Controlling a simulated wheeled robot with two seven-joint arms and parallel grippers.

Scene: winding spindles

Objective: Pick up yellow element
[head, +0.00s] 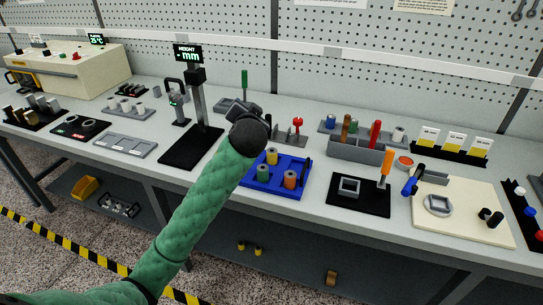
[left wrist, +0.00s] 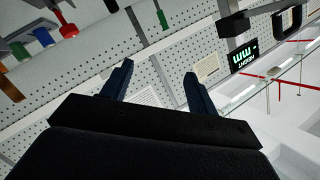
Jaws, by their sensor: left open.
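A yellow element (head: 271,157), shaped like a small spool, stands upright on a blue tray (head: 285,188). A green spool (head: 263,173) and an orange spool (head: 290,179) stand with it on the tray. My left gripper (head: 249,134) is above the bench beside the tray's back left; its fingers are hidden by the wrist in the head view. In the left wrist view my left gripper (left wrist: 156,82) has its two blue fingers apart with nothing between them. The yellow element is not visible there. My right gripper is not in view.
A height gauge (head: 196,100) stands left of my arm. A red-topped tool (head: 298,127) is behind the tray, and a grey organizer (head: 355,148) is to its right. A black mat (head: 345,205) with a grey square part lies right of the tray.

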